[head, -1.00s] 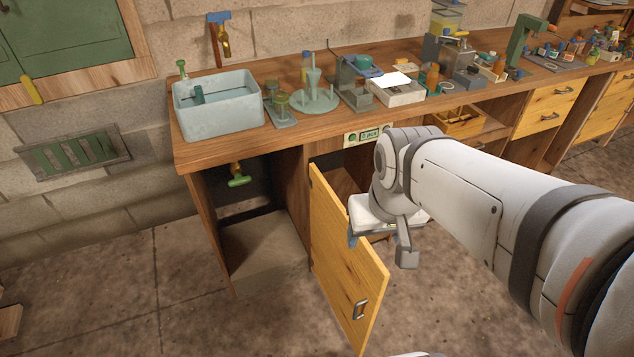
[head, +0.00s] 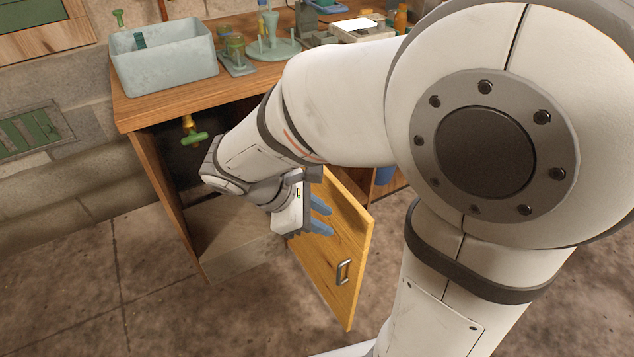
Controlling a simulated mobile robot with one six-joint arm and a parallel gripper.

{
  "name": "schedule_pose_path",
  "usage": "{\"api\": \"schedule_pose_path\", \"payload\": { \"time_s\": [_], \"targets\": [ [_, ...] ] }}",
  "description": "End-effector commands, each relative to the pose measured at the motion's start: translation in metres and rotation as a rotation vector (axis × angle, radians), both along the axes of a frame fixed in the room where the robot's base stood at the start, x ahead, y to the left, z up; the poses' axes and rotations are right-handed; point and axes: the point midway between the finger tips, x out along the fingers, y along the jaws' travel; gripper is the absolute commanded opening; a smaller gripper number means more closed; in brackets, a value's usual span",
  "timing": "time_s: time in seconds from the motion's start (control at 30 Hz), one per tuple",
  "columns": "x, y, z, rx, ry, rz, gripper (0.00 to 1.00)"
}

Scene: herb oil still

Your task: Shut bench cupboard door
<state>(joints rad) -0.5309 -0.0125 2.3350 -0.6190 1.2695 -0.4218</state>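The yellow wooden cupboard door (head: 335,250) stands open, swung out from the right side of the bench cupboard opening (head: 225,235). Its metal handle (head: 343,272) shows low, near the free edge. My gripper (head: 320,217) is in front of the door's upper part in the head view, with its blue fingertips pointing right. The fingers are apart with nothing between them. I cannot tell whether they touch the door. My arm hides the door's upper left part and much of the opening.
A pale basin (head: 165,60) and a green stand (head: 270,45) sit on the wooden bench top (head: 140,108). A green-handled tap (head: 194,135) hangs inside the opening. Stone floor (head: 80,300) is clear at the lower left.

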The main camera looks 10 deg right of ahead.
Motion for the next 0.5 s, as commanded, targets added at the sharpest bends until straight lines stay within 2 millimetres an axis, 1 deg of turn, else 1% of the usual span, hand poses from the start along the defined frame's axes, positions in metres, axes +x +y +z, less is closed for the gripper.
{"api": "schedule_pose_path", "payload": {
  "time_s": [0.03,0.13,0.2,0.33,0.43,0.5],
  "targets": [
    [0.007,0.011,-0.032,-0.071,0.043,0.1,0.24],
    [0.021,0.028,-0.052,-0.204,0.107,0.267,0.16],
    [0.028,0.039,-0.061,-0.277,0.14,0.354,0.1],
    [0.036,0.053,-0.069,-0.364,0.171,0.449,0.0],
    [0.039,0.055,-0.07,-0.39,0.18,0.476,0.0],
    [0.04,0.051,-0.072,-0.394,0.181,0.477,0.0]
  ]
}}
